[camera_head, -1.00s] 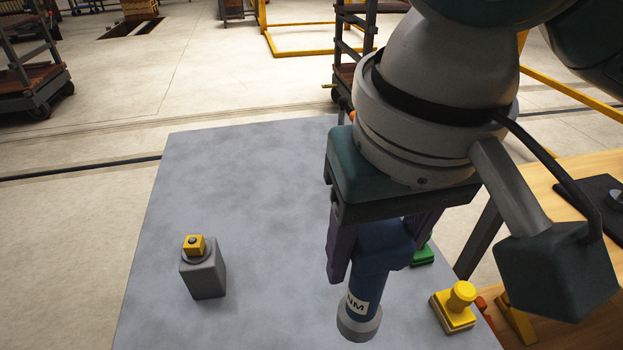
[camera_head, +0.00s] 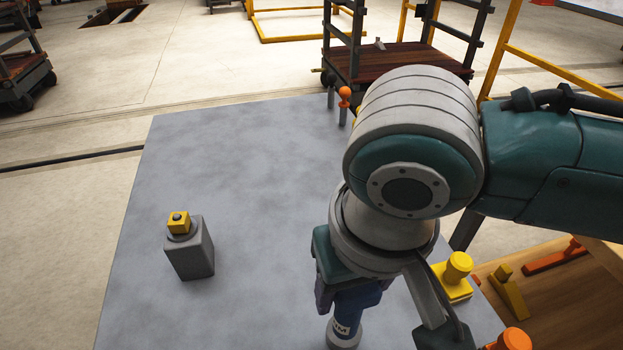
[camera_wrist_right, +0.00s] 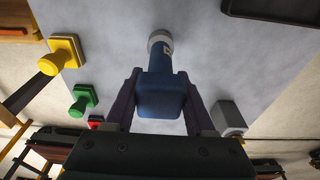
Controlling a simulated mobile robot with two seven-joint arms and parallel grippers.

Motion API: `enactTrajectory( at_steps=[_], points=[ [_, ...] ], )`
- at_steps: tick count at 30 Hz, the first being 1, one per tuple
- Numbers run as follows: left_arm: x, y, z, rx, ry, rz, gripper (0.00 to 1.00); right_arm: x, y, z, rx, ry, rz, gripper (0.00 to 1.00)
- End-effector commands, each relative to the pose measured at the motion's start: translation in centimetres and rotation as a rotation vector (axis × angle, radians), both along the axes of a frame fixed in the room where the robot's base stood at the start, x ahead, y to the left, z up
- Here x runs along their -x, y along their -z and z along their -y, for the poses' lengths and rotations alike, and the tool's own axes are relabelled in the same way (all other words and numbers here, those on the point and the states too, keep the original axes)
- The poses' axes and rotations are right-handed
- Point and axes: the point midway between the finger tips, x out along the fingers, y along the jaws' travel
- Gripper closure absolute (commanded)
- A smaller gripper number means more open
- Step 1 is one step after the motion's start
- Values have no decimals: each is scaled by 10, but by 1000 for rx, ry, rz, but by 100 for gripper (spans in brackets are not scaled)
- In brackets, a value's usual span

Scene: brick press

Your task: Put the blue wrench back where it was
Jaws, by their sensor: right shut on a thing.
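The blue wrench (camera_head: 352,306) has a thick blue body, a white label and a grey round end. In the head view it hangs below my right gripper (camera_head: 345,288), over the front part of the grey table (camera_head: 230,170). In the right wrist view, the two dark fingers of my right gripper (camera_wrist_right: 161,82) are shut on the blue body of the wrench (camera_wrist_right: 160,98), its grey end pointing away. I cannot tell whether the wrench touches the table. My left gripper is not in view.
A grey block with a yellow cube (camera_head: 190,250) stands on the table's left. A yellow knobbed piece (camera_head: 457,275) and an orange one (camera_head: 512,340) are at the right edge. The wrist view shows a green knobbed piece (camera_wrist_right: 83,98). The table's middle is clear.

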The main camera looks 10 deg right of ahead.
Motion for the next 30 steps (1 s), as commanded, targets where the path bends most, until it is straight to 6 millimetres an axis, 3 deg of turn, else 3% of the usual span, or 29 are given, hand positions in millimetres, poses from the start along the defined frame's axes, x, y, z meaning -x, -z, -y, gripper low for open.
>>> enactTrajectory(
  at_steps=[3, 4, 11, 20, 23, 30],
  points=[
    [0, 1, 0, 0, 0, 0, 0, 0, 3, 0, -1, 0, 0, 100],
    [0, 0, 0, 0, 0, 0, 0, 0, 3, 0, -1, 0, 0, 42],
    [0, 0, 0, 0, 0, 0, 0, 0, 3, 0, 0, 0, 0, 16],
    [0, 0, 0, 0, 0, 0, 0, 0, -1, 0, 0, 0, 1, 15],
    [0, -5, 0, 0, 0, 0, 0, 1, -13, -1, -3, 0, 1, 15],
    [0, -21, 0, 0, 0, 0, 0, 9, -66, 0, -3, 0, 3, 15]
  ],
)
